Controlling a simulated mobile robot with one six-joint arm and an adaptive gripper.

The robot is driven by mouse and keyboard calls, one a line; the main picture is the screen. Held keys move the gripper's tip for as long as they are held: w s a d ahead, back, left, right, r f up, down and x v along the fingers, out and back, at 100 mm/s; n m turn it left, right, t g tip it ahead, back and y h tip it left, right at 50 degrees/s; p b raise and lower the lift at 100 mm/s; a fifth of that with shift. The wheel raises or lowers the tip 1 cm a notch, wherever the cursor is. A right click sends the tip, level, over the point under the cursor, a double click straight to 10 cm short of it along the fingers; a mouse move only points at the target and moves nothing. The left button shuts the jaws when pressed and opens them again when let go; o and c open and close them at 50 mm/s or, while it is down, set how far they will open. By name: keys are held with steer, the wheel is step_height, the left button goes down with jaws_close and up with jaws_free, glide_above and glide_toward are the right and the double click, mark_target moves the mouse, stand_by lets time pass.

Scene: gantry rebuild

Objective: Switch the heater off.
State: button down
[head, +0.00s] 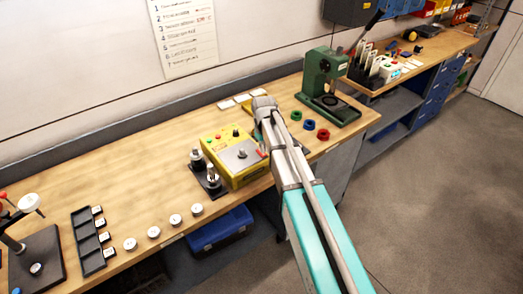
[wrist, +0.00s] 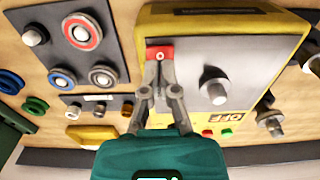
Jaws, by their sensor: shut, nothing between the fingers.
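The heater appears to be the yellow box (head: 212,160) on the bench, left of my arm in the head view. It also shows in the wrist view (wrist: 290,30), with a grey panel, a silver knob (wrist: 216,93), a yellow OFF label (wrist: 229,117) seen upside down, and small red and green buttons (wrist: 217,133). My gripper (wrist: 160,58) is shut and empty over the box's edge, beside the grey panel. A small red piece (wrist: 160,52) with a pale spot lies at its fingertips; I cannot tell whether they touch it. In the head view my arm hides part of this.
A dark fixture with metal posts (head: 212,176) stands close left of the box. A green press (head: 325,85) and several coloured rings (head: 309,125) are to the right. Pale cards (head: 243,99) lie behind.

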steer(key=shift+r+p, duration=2.65)
steer(key=shift+r, duration=0.25)
steer(key=s+d+f+m+b, duration=0.2)
steer(key=s+d, duration=0.3)
steer(key=s, duration=0.5)
steer(key=s+d+f+m+b, duration=0.3)
steer(key=s+d+m, duration=0.1)
steer(key=s, duration=0.7)
steer(key=shift+d+f, duration=0.15)
steer(key=shift+d, duration=0.4)
